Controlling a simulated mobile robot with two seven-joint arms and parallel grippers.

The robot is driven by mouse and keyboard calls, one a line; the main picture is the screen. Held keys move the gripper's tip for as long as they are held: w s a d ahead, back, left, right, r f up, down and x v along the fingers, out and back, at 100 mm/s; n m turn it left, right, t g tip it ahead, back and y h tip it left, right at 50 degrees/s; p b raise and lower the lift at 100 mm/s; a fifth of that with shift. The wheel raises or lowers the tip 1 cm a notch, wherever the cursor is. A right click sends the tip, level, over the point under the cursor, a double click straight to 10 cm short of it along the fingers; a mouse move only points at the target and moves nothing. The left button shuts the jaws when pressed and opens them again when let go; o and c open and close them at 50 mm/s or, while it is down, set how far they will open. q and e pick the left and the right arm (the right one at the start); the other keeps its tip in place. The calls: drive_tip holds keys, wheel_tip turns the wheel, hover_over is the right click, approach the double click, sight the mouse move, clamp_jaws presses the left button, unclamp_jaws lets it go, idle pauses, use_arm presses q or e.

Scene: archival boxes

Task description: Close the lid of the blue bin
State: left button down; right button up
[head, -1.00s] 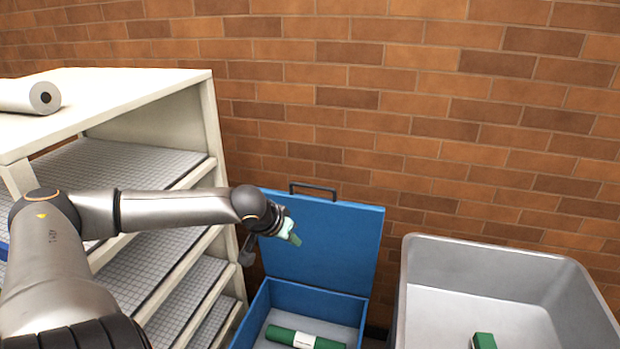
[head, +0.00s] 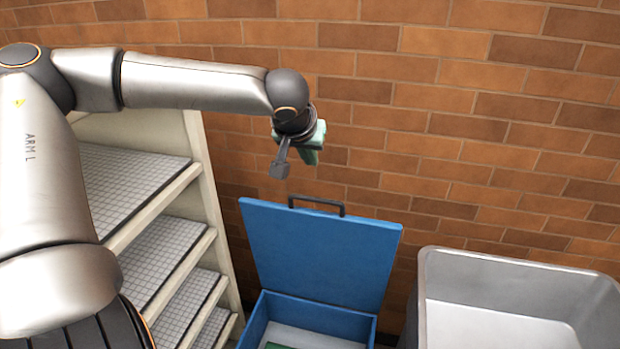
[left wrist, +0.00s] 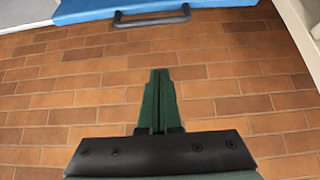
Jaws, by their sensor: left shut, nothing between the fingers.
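The blue bin (head: 252,333) stands against the brick wall in the head view, its inside partly cut off by the bottom edge. Its blue lid (head: 322,255) is up, leaning back near the wall, with a dark handle (head: 316,205) on its top edge. The handle (left wrist: 152,17) and a strip of the lid (left wrist: 95,8) also show at the top of the left wrist view. My left gripper (head: 311,157) is above the lid and handle, apart from them, with green fingers shut and empty. The fingers (left wrist: 158,85) point toward bare brick in the left wrist view. My right gripper is not in view.
A cream shelf unit (head: 200,170) with grey grid shelves (head: 165,262) stands left of the bin. A grey open tub (head: 515,272) stands close on the right. A green item (head: 285,346) shows inside the bin. The brick wall (head: 450,130) is close behind.

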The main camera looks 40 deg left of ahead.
use_arm(q)
hover_over(313, 209)
wheel_tip(313, 209, down, 9)
drive_tip(key=shift+r+p, duration=0.2)
drive_tip(key=shift+p, duration=0.25)
drive_tip(key=shift+s+d+f, duration=0.2)
drive_tip(key=shift+s, duration=0.1)
idle(0.4)
